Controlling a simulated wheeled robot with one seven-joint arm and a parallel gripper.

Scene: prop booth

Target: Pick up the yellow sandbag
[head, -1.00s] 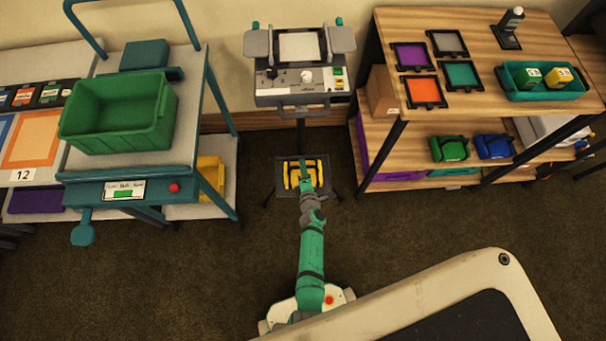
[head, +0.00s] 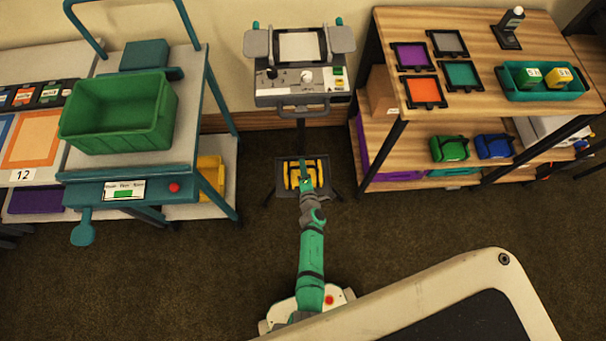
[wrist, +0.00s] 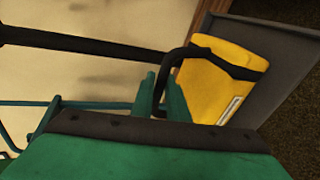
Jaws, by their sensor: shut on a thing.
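The yellow sandbag (head: 294,177) lies on the dark grey base plate (head: 283,191) of the stand in the middle of the head view. It shows in the wrist view (wrist: 212,82) with a black strap handle (wrist: 180,55) arching over it. My green gripper (head: 305,178) is over the bag in the head view and hides its middle. In the wrist view, my gripper's fingers (wrist: 160,95) are closed on the handle, beside the bag. The bag appears to rest on the plate; I see no clear gap under it.
A teal cart with a green bin (head: 118,115) stands left, a wooden shelf (head: 460,95) right. Green and blue bags lie on its lower shelf. Carpet in front is clear.

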